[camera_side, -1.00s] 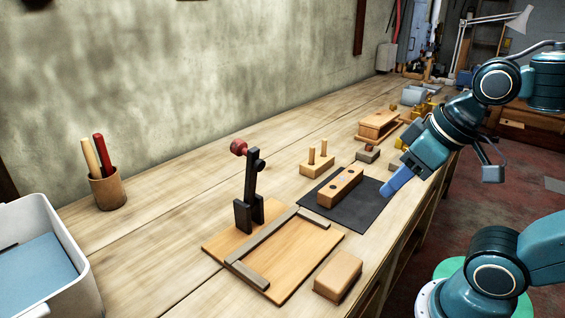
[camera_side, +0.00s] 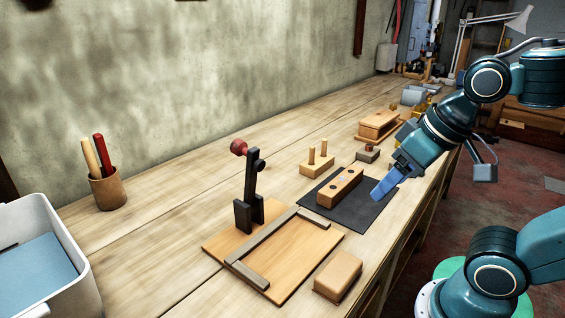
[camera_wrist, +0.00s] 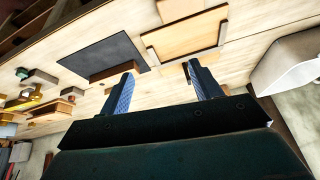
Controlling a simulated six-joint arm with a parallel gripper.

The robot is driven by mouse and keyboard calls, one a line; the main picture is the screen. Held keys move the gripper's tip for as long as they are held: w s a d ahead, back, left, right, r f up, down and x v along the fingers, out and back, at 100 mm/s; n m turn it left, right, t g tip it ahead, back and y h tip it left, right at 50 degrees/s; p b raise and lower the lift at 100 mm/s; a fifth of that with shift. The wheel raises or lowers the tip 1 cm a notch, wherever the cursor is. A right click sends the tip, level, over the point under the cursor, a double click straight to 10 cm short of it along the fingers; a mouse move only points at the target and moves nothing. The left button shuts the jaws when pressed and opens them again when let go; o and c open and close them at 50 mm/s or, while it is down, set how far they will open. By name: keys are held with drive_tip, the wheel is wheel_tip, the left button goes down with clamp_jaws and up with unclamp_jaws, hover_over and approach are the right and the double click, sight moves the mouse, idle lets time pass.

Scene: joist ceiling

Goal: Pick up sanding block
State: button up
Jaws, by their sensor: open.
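A tan block with a darker underside, which looks like the sanding block (camera_side: 339,274), lies on the bench near its front edge, right of the clamp board. In the wrist view the block (camera_wrist: 180,9) shows at the top edge, partly cut off. My gripper (camera_side: 380,192) is above the dark mat in the side view, behind and to the right of the block and well apart from it. In the wrist view my gripper (camera_wrist: 162,85) shows two blue fingers spread apart with nothing between them.
A board (camera_side: 300,268) with an upright dark clamp (camera_side: 250,200) stands left of the block. A wooden block with holes (camera_side: 340,187) lies on the dark mat (camera_side: 362,215). A peg block (camera_side: 317,165), pencil cup (camera_side: 107,190) and white bin (camera_side: 75,255) stand around.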

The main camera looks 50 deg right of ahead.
drive_tip(key=w+a+f+m+g, duration=0.1)
drive_tip(key=w+a+m, duration=0.1)
drive_tip(key=m, duration=0.2)
drive_tip(key=m+g, duration=0.4)
drive_tip(key=m, duration=0.9)
hover_over(340, 269)
wheel_tip(340, 269, down, 4)
drive_tip(key=shift+f, duration=0.25)
drive_tip(key=shift+f, duration=0.15)
drive_tip(key=shift+f, duration=4.15)
drive_tip(key=shift+f, duration=0.15)
drive_tip(key=shift+f, duration=2.45)
